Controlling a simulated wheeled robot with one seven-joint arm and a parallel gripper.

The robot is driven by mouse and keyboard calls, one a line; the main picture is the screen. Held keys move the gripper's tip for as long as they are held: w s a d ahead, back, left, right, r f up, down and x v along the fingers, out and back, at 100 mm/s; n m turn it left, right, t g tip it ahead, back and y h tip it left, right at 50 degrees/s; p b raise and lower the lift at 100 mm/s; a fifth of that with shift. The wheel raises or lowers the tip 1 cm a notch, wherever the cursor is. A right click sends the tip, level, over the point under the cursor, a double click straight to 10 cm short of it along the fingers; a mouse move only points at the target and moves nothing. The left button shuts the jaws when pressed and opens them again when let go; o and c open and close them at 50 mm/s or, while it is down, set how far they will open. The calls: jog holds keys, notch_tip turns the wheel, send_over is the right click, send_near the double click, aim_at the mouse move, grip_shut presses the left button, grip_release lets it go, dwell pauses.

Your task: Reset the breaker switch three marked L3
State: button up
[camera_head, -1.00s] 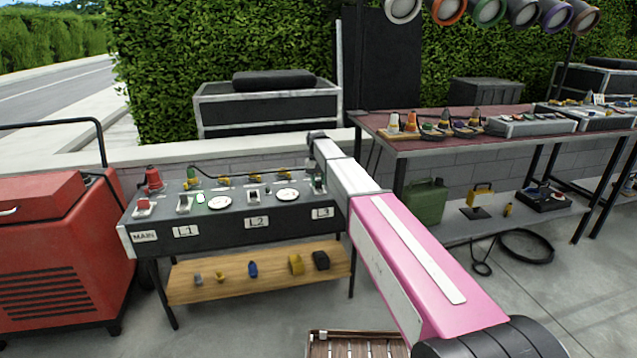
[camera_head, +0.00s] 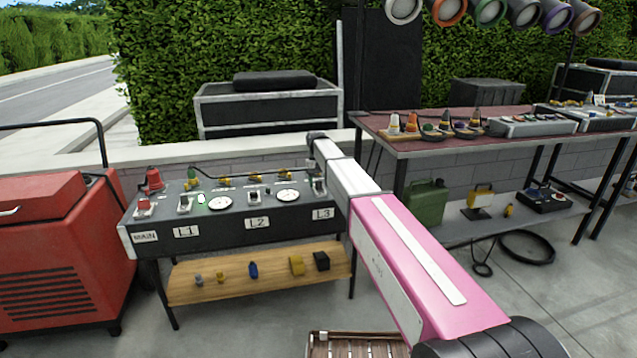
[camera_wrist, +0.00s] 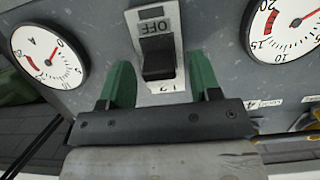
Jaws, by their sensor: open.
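The breaker switch marked L3 (camera_head: 319,187) is at the right end of the dark panel (camera_head: 210,228), above its L3 label (camera_head: 322,214). In the wrist view a black switch (camera_wrist: 158,66) on a light plate, with OFF lettering, sits between two round gauges; its small label is hard to read, but the arm's place in the head view fits L3. My gripper (camera_wrist: 160,75) is open and empty, with one green finger on each side of that switch. Contact cannot be told. In the head view my arm hides the panel's right end.
The MAIN, L1 (camera_head: 184,203) and L2 (camera_head: 255,194) switches stand to the left, with gauges between. Yellow plugs (camera_head: 285,174) line the panel's back. A wooden shelf (camera_head: 230,290) lies below, a red machine (camera_head: 50,250) at left, a work table (camera_head: 440,148) at right.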

jog(key=v, duration=1)
jog(key=shift+w+r, duration=0.15)
jog(key=shift+r, duration=0.25)
jog(key=c, duration=0.4)
jog(key=shift+o, duration=0.2)
jog(key=s+f+n, duration=0.1)
jog(key=f+n, duration=0.2)
jog(key=n, duration=0.3)
jog(key=s+f+n, duration=0.1)
jog(key=f+n, duration=0.2)
jog(key=n, duration=0.3)
jog(key=d+f+n, duration=0.1)
jog(key=f+n, duration=0.3)
jog(key=n, duration=0.2)
jog(key=shift+s+t, duration=0.4)
